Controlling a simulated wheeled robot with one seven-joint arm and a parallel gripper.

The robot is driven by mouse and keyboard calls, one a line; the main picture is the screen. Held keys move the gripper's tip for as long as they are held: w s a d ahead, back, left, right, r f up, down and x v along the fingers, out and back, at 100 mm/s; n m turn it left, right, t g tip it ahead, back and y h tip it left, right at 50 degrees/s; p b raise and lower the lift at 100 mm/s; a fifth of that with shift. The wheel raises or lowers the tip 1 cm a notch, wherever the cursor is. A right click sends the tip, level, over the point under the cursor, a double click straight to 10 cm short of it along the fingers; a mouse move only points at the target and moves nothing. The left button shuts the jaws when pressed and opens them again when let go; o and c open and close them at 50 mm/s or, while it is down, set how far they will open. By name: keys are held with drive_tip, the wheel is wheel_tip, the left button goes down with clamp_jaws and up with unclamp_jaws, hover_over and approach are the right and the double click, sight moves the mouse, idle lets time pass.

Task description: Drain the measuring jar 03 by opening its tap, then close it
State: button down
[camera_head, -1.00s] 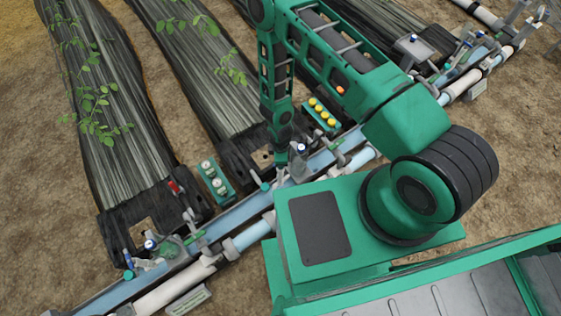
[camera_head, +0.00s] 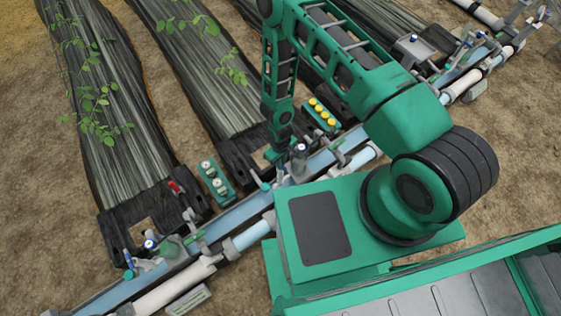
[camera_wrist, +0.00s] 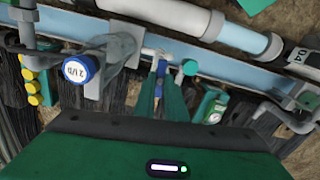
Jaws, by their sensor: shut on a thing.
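In the wrist view, the two green fingers of my gripper (camera_wrist: 162,98) are closed around a small blue tap handle (camera_wrist: 161,67) at the end of a pale fitting. A grey, cloudy jar (camera_wrist: 121,55) stands just left of the fingers; its number is not readable, nor is its liquid level. A blue cap marked 2 I/D (camera_wrist: 78,70) is beside the jar. In the head view the jar (camera_head: 300,168) stands by the blue channel, right of my gripper (camera_head: 279,168), whose fingertips are small and partly hidden there.
A teal round knob (camera_wrist: 190,67) sits close right of my fingers. Yellow-capped bottles (camera_head: 321,111) and a white-capped rack (camera_head: 215,180) stand near the beds.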

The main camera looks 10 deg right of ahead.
drive_tip(key=shift+w+m, duration=0.3)
drive_tip(key=shift+m, duration=0.3)
drive_tip(key=c, duration=1.9)
unclamp_jaws()
drive_tip(key=shift+o, duration=0.5)
drive_tip(key=shift+s, duration=0.15)
wheel_tip(320, 180, up, 11)
drive_tip(key=shift+f, duration=0.1)
